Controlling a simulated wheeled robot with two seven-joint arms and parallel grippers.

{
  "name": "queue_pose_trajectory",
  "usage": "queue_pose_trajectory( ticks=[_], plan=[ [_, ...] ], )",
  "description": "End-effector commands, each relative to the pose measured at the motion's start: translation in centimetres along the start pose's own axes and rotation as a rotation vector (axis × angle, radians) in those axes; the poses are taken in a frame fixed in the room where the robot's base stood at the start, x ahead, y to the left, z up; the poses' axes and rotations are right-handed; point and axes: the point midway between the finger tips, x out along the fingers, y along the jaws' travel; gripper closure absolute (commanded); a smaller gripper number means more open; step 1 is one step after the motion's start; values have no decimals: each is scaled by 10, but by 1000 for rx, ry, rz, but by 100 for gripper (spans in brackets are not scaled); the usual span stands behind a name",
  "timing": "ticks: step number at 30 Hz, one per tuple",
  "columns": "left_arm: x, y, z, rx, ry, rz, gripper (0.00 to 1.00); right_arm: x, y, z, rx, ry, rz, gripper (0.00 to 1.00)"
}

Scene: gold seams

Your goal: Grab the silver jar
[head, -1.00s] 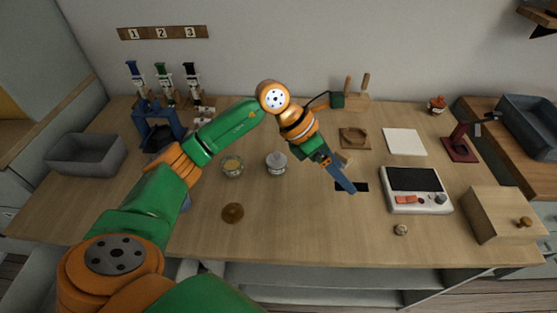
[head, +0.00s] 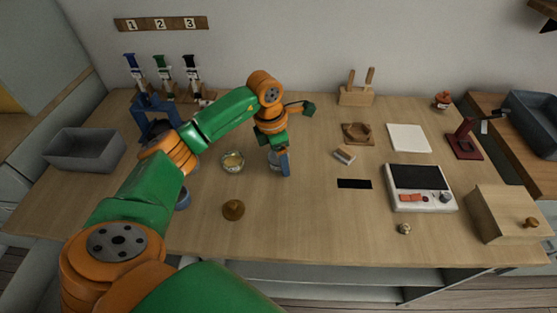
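The silver jar (head: 273,164) stands on the table near the middle, mostly hidden behind my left gripper. Only a strip of its side shows, left of the blue finger. My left gripper (head: 284,166) points down in front of the jar, with its blue finger overlapping it in the picture. I cannot tell whether the fingers touch the jar or how far apart they are. My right gripper is not in view.
A glass bowl (head: 233,162) with yellow contents stands left of the jar, with a brown knobbed lid (head: 233,209) in front. The front middle is clear.

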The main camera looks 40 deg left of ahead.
Motion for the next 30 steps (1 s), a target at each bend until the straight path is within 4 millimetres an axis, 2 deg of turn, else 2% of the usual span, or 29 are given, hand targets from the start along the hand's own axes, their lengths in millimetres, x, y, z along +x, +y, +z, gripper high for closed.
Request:
queue_pose_trajectory(
  ticks=[1, 6, 8, 16, 20, 23, 30],
  plan=[
    [0, 0, 0, 0, 0, 0, 41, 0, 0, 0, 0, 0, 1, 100],
    [0, 0, 0, 0, 0, 0, 87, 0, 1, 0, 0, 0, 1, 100],
    [0, 0, 0, 0, 0, 0, 100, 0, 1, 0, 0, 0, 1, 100],
    [-2, 0, 0, 0, -1, 1, 100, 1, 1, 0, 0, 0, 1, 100],
    [-12, 1, 2, 1, -4, 3, 100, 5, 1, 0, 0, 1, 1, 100],
    [-34, -1, 6, 1, -8, 5, 100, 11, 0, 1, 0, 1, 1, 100],
    [-99, -59, 7, 10, -6, 8, 100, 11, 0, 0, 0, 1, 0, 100]
  ],
)
